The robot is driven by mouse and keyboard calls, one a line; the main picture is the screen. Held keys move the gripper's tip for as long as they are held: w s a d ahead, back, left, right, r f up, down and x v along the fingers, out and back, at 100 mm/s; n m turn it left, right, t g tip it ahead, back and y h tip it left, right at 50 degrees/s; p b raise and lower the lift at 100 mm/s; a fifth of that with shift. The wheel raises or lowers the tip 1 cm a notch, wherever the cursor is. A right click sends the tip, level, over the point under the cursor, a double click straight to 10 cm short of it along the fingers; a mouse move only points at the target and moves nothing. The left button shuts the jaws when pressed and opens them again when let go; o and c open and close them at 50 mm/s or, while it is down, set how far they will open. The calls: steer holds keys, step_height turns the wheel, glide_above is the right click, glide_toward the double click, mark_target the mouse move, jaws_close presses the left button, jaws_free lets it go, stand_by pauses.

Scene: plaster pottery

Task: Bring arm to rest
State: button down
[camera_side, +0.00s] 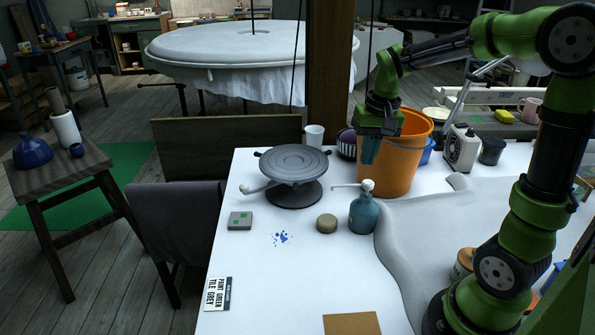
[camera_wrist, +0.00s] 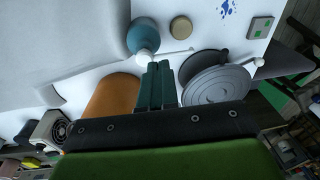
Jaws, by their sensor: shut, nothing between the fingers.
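My gripper (camera_side: 370,150) hangs fingers down in the side view, above the table and in front of the orange bucket (camera_side: 402,150). Its two teal fingers (camera_wrist: 160,84) are together and hold nothing in the wrist view. The grey turntable (camera_side: 294,163) stands left of the gripper with nothing on it. The blue pump bottle (camera_side: 364,212) stands below and nearer the camera, clear of the fingers. My arm reaches in from the right of the side view.
The white table (camera_side: 265,275) also holds a grey tile (camera_side: 240,220) with green marks, a round tan disc (camera_side: 326,223), blue paint spots (camera_side: 282,238), a lettered card (camera_side: 217,293), a white cup (camera_side: 314,135) and a brown board (camera_side: 351,323). The table's front left is mostly clear.

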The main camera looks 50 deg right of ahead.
steer(key=s+a+r+n+t+y, duration=0.1)
steer(key=s+a+r+n+t, duration=0.1)
steer(key=a, duration=0.5)
steer(key=s+a+r+n+t, duration=0.2)
steer(key=s+a+r+t, duration=0.1)
steer(key=s+a, duration=0.4)
steer(key=shift+a+t+y, duration=0.4)
steer(key=shift+a, duration=0.05)
